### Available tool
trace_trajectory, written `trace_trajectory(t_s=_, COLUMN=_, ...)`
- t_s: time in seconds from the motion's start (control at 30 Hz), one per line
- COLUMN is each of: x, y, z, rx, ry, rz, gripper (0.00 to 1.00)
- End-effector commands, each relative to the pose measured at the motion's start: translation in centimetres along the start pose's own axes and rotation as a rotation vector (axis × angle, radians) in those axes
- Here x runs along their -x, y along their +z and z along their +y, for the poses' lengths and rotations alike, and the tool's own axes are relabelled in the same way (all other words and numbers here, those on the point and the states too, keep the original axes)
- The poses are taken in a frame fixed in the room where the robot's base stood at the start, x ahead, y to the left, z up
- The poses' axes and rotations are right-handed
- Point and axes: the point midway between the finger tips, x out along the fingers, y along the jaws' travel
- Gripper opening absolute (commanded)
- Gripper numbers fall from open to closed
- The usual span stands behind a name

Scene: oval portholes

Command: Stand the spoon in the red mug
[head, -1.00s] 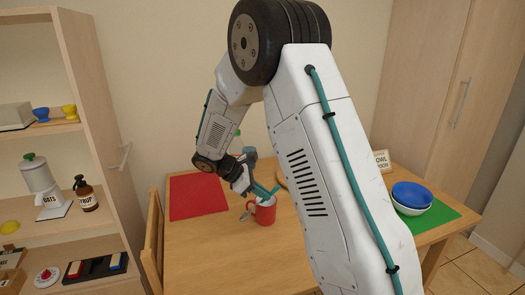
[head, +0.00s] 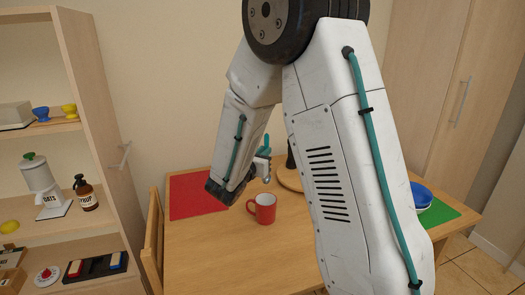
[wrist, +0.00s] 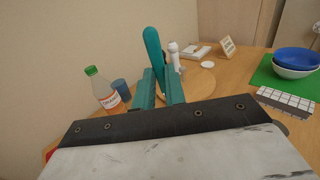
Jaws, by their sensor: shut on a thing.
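The red mug (head: 263,208) stands upright on the table in the head view, with its handle to the left. My gripper (head: 263,158) is above and slightly behind it in that picture, shut on the spoon. The spoon's teal handle (head: 267,141) points up, and a silvery end shows just below the fingers, above the mug rim. In the wrist view the spoon handle (wrist: 153,48) rises nearly upright between the teal fingers of my gripper (wrist: 158,90). The spoon's lower end and the mug are hidden there.
A red mat (head: 195,195) lies at the left of the table. A round wooden board (wrist: 203,80), an orange bottle (wrist: 104,90) and a blue cup (wrist: 122,89) stand beyond the gripper. Bowls (wrist: 297,60) sit on a green mat at the right. A chair (head: 154,240) is at the left edge.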

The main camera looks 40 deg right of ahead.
Motion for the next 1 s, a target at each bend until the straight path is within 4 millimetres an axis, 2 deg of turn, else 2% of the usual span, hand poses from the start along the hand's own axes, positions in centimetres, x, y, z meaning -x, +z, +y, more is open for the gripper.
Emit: trace_trajectory(t_s=1.0, x=0.0, y=-8.3, z=0.0, rx=0.003, ry=-0.001, rz=0.002, gripper=0.00)
